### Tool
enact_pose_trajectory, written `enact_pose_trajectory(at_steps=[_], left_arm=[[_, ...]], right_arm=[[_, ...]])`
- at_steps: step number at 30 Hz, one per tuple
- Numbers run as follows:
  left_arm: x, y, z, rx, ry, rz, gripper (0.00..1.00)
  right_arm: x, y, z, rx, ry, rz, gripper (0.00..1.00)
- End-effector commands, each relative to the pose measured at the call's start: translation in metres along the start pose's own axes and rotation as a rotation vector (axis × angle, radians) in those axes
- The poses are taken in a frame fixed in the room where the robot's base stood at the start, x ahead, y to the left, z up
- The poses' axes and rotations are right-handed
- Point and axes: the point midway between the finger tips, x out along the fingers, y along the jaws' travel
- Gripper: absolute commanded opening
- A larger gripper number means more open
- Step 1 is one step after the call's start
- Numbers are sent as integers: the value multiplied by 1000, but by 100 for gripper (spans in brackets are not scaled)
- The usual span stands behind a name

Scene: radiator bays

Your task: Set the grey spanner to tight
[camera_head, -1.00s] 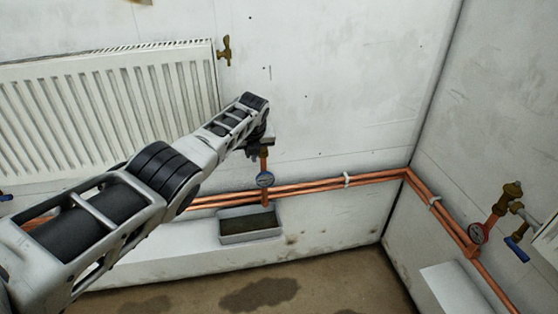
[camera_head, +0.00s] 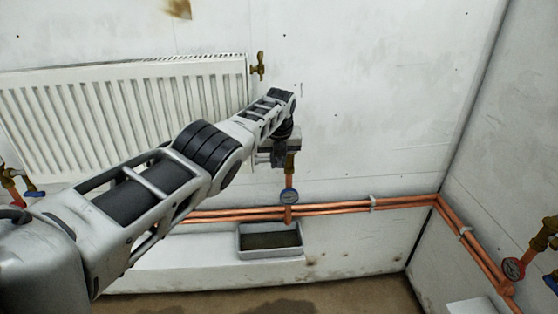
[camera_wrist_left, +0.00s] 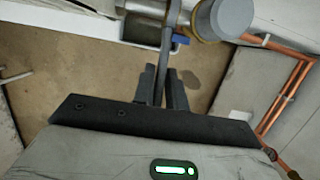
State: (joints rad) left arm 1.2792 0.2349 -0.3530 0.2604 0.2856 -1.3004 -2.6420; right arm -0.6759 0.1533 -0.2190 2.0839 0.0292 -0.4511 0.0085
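The grey spanner (camera_wrist_left: 167,40) is a flat grey bar that runs up from between my fingers in the left wrist view, beside a blue lever (camera_wrist_left: 180,39) and a round grey part (camera_wrist_left: 226,17). My left gripper (camera_wrist_left: 163,80) has its dark fingers close on both sides of the bar and looks shut on it. My right gripper is not in view.
A grey tray (camera_head: 241,248) sits on the white ledge below the gauge. Copper pipes (camera_head: 338,207) run along the wall to the corner. A white radiator (camera_head: 110,112) hangs behind my left arm. Another valve and red gauge (camera_head: 514,269) are at the right.

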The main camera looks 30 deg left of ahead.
Motion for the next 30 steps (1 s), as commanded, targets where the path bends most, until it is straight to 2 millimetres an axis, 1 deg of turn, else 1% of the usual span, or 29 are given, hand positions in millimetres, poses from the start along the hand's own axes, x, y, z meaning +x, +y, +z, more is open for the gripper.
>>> enact_pose_trajectory(at_steps=[1,2,10,14,18,19,21,23,30], left_arm=[[0,0,0,0,0,0,28],[0,0,0,0,0,0,31],[-1,0,1,0,-2,1,31],[-10,0,2,-1,-3,1,31],[-30,1,3,1,-3,2,31],[-36,1,3,1,-4,1,31],[-44,0,2,0,-6,-1,31],[-54,1,2,1,-5,0,31],[-107,0,1,0,-7,-1,31]], right_arm=[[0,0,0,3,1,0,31],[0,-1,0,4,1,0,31],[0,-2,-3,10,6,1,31],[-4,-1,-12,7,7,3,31],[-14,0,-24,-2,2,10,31],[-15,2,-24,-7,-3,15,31],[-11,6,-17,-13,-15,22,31],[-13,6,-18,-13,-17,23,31],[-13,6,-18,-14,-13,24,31]])
